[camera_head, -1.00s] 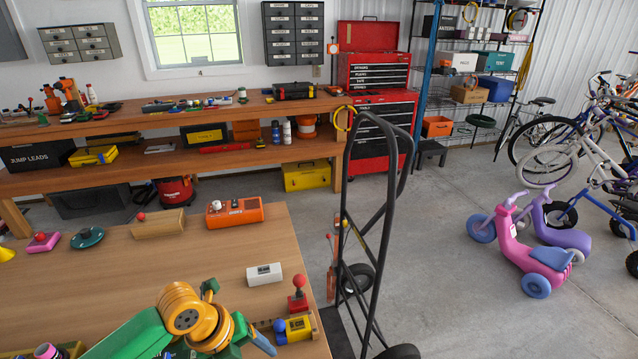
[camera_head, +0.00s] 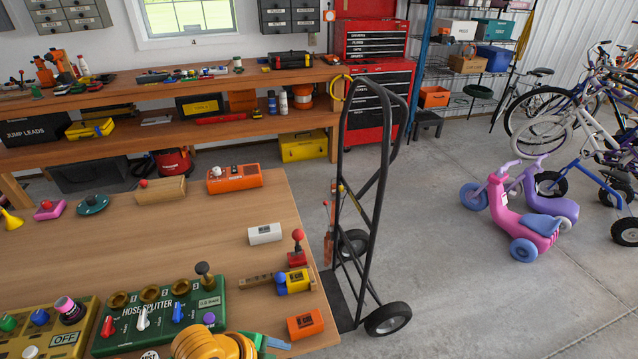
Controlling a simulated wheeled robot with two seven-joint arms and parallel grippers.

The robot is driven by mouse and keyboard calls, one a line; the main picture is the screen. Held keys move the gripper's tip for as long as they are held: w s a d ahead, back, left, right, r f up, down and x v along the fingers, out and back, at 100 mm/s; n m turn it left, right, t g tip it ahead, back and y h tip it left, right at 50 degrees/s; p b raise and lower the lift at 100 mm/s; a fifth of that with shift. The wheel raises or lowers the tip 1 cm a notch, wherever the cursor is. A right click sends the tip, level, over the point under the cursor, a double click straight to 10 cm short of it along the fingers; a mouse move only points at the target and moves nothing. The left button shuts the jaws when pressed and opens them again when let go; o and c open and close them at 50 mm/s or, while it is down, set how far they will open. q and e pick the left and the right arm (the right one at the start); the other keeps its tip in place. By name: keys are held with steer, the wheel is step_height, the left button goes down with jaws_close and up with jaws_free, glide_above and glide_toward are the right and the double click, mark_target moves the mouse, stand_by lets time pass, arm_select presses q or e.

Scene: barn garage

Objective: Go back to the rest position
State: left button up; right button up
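My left arm's yellow-orange wrist shows at the bottom edge of the head view, low over the front of the wooden table (camera_head: 120,250). A small part of my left gripper (camera_head: 274,342), a bluish finger, shows beside it; the rest is cut off, so its opening cannot be seen. It is close to an orange box (camera_head: 305,323) and the green hose splitter board (camera_head: 160,318). My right gripper is out of view.
A yellow-blue device (camera_head: 294,281), a red-knobbed joystick (camera_head: 297,249), a white box (camera_head: 265,234) and an orange device (camera_head: 234,177) stand on the table. A board marked OFF (camera_head: 50,330) is at front left. A hand truck (camera_head: 365,200) stands right of the table; open floor lies beyond.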

arm_select(q)
steer(key=s+a+f+n+y, duration=0.35)
steer(key=s+a+n, duration=0.6)
steer(key=n, duration=0.95)
step_height(320, 180, down, 17)
steer(key=s, duration=0.3)
steer(key=s+a+f+m+g, duration=0.1)
steer(key=s+f+g, duration=0.1)
steer(key=s+f, duration=0.7)
steer(key=shift+s+a+y, duration=0.35)
steer(key=shift+s, duration=0.75)
